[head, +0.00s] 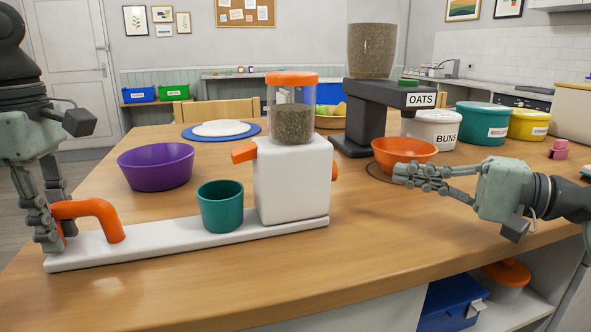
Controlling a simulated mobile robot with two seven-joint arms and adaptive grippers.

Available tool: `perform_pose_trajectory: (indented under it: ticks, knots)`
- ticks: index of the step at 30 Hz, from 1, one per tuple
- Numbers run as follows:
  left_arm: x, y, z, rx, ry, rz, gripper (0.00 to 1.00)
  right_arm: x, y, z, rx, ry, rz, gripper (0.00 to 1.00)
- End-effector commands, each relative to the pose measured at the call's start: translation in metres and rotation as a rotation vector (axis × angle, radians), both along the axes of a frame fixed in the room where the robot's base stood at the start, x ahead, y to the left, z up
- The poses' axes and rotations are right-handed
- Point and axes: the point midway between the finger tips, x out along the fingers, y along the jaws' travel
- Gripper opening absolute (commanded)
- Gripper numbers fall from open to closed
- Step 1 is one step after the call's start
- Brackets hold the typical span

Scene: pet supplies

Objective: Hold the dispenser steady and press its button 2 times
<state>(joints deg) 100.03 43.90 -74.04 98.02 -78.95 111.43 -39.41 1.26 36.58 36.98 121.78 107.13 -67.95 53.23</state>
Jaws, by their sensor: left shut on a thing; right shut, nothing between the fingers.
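The white dispenser (291,180) stands on a long white base (190,243), with a clear hopper of brown pellets under an orange lid. An orange spout (244,152) juts left, above and near a teal cup (220,206) on the base. A small orange part (334,171), perhaps the button, shows at its right side. My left gripper (52,228) is shut on the orange handle (98,210) at the base's left end. My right gripper (408,174) is shut and empty, pointing left, to the right of the dispenser and apart from it.
An orange bowl (402,150) sits behind my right gripper, under a dark OATS dispenser (365,124) with a green top part. A purple bowl (156,166) stands behind the base. Several lidded tubs line the back right. The table front right of the dispenser is clear.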

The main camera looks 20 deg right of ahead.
Motion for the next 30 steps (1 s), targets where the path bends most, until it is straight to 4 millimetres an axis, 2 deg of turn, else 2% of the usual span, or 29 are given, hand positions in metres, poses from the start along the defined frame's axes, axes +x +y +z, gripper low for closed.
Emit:
perform_pose_trajectory:
  ticks: [7, 13, 18, 30]
  knots:
    - [0.0, 0.0, 0.001, -0.001, -0.001, -0.002, 0.0, 0.035, 0.04, 0.001, -0.001, -0.002, 0.002, 0.0]
    - [0.0, 0.0, 0.001, -0.001, -0.001, -0.002, 0.0, 0.033, 0.068, 0.0, 0.001, -0.001, 0.002, 0.0]
    - [0.0, 0.0, 0.001, -0.001, -0.001, -0.002, 0.0, 0.033, 0.077, 0.0, 0.001, 0.001, 0.0, 0.0]
    - [0.0, 0.0, 0.001, -0.001, -0.001, -0.002, 0.0, 0.033, 0.082, 0.0, -0.001, 0.001, 0.001, 0.0]
